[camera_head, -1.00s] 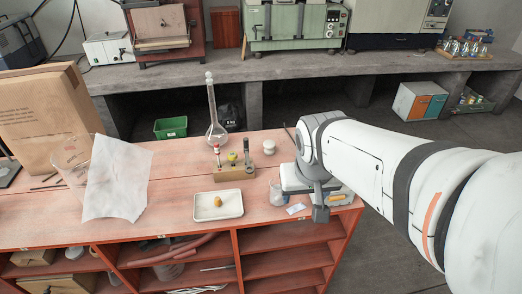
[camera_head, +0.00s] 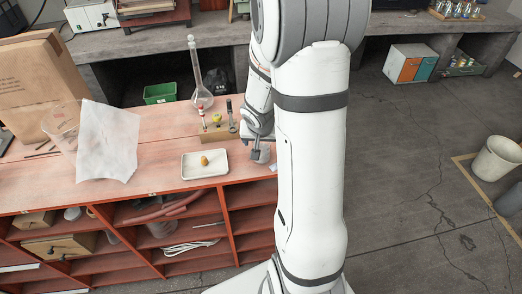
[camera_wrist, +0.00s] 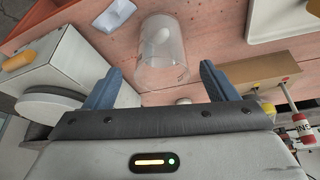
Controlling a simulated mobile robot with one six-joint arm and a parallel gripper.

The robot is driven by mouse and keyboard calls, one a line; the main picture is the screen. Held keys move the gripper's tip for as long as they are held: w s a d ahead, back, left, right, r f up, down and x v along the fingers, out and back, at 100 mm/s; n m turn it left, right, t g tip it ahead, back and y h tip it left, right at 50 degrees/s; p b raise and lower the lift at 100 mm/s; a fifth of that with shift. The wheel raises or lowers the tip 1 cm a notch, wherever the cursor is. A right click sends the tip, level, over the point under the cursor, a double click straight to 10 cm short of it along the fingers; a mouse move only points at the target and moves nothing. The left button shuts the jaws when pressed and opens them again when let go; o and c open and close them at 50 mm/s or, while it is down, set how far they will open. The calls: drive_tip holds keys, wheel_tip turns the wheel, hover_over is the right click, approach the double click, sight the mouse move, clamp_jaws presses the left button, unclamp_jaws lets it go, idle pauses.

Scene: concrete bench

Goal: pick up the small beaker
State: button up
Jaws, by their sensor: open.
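The small beaker (camera_wrist: 162,48) is clear glass and shows in the wrist view on the reddish bench top, ahead of my gripper (camera_wrist: 160,72). Its near end appears between the two blue fingers, with a gap on each side. The fingers are apart and hold nothing. In the head view my gripper (camera_head: 257,145) is over the right end of the bench. The beaker is hard to make out there, since my gripper and arm cover much of that spot.
A white tray (camera_head: 186,168) with a yellow-brown object lies left of my gripper. A wooden block (camera_wrist: 258,72) with small bottles stands close on the right in the wrist view, and a pale box-like device (camera_wrist: 62,75) on the left. A tall flask (camera_head: 203,99) stands behind.

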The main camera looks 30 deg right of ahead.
drive_tip(key=b+x, duration=0.2)
drive_tip(key=x, duration=0.3)
drive_tip(key=shift+s+a, duration=0.2)
drive_tip(key=shift+w+d+f, duration=0.15)
drive_tip(key=shift+w+f, duration=0.05)
drive_tip(key=shift+f, duration=0.2)
drive_tip(key=shift+r, duration=0.1)
drive_tip(key=c, duration=1.1)
